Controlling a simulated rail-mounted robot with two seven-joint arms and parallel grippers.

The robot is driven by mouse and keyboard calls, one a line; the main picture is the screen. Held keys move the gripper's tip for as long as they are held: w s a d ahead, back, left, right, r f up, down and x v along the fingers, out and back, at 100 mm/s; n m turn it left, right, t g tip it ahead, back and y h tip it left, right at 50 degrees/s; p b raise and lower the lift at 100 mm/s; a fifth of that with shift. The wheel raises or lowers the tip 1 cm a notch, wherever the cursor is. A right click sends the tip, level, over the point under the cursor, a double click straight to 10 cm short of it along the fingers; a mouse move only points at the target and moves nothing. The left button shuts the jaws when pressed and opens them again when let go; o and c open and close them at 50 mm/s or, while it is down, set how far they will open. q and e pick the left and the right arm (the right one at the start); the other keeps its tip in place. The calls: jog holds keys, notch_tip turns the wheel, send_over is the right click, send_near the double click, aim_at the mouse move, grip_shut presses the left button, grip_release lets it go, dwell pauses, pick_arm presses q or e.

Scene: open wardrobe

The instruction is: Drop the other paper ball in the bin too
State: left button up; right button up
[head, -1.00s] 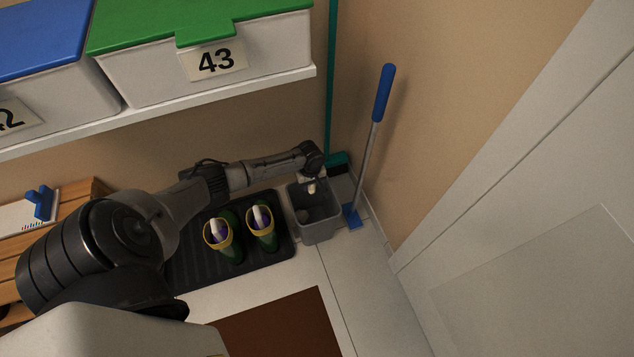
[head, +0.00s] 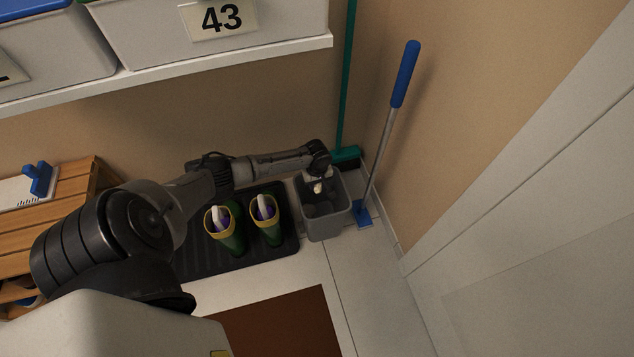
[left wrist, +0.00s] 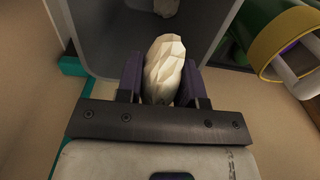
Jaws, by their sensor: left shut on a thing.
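A crumpled off-white paper ball (left wrist: 165,68) is between the two dark fingers of my left gripper (left wrist: 160,82) in the left wrist view. The gripper is shut on it. In the head view my left gripper (head: 318,184) points down over the opening of the grey bin (head: 328,229), with the pale ball (head: 318,189) at its tips. The bin wall (left wrist: 100,35) also shows in the wrist view. Another paper ball (left wrist: 166,6) shows inside the bin, cut by the top edge of the wrist view. My right gripper is not in view.
Green boots with yellow rims (head: 266,222) stand on a dark mat (head: 190,258) left of the bin. A blue-handled long tool (head: 384,150) and a teal broom (head: 345,110) stand right of and behind the bin. A shelf (head: 200,72) with numbered boxes hangs above.

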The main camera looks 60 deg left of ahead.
pick_arm(q)
jog(key=shift+f, duration=0.1)
jog(key=o, duration=1)
notch_tip(320, 180, up, 13)
jog(key=p, duration=0.8)
jog(key=shift+f+p, duration=0.2)
jog(key=shift+p, duration=0.1)
jog(key=shift+r+p, duration=0.35)
jog(key=shift+r, duration=0.3)
